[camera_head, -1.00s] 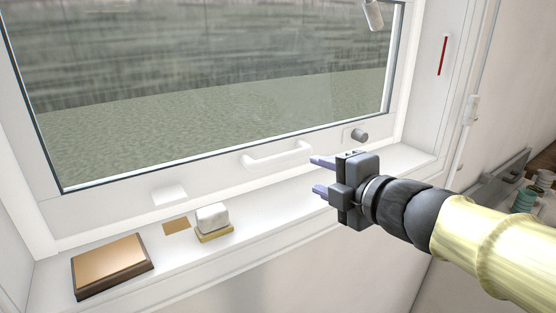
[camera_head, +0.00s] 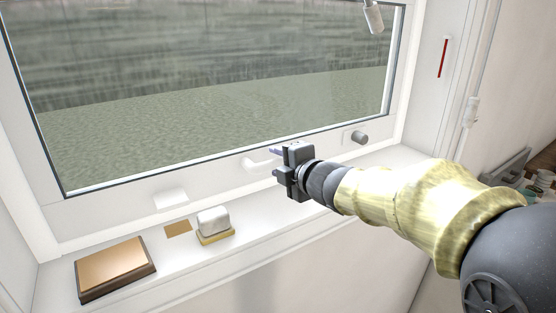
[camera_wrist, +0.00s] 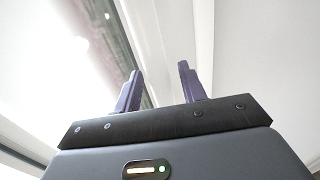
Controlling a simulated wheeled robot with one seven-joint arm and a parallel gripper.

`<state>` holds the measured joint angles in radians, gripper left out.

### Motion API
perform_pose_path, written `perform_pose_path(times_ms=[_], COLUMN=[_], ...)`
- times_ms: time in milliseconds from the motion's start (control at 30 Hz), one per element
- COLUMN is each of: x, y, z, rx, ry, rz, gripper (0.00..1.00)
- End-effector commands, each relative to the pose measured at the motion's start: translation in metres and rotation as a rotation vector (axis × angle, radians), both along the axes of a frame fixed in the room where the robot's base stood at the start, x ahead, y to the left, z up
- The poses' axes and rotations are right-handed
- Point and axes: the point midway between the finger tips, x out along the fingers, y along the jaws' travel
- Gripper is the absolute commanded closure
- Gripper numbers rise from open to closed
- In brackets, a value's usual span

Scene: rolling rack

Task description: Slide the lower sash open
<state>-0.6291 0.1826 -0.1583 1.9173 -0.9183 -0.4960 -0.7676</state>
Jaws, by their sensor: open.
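The lower sash (camera_head: 110,198) is a white frame around a large glass pane. Its white bar handle (camera_head: 256,165) sits on the bottom rail, with its right part hidden behind my gripper. My gripper (camera_head: 277,162) is at the right part of the handle, its bluish fingers pointing left toward the rail. In the wrist view my gripper (camera_wrist: 159,68) has its two fingers apart with nothing seen between them. I cannot tell whether a finger touches the handle.
On the sill are a brown-framed tan block (camera_head: 115,268), a white block on a yellowish base (camera_head: 213,222) and a small tan patch (camera_head: 178,228). A grey knob (camera_head: 358,137) is on the rail to the right. A red strip (camera_head: 443,57) marks the right frame.

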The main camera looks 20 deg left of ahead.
Motion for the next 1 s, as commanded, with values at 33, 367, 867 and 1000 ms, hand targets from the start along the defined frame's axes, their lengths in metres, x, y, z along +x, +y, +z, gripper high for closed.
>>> perform_pose_path(times_ms=[33,367,867,1000], x=[0.002,0.003,0.002,0.0], y=[0.002,0.003,0.003,0.004], z=[-0.001,-0.001,0.003,0.016], rx=[-0.001,0.0,0.0,0.001], ry=[0.001,0.0,0.0,-0.002], rz=[0.001,0.0,0.0,0.0], gripper=[0.59,0.65,1.0,1.0])
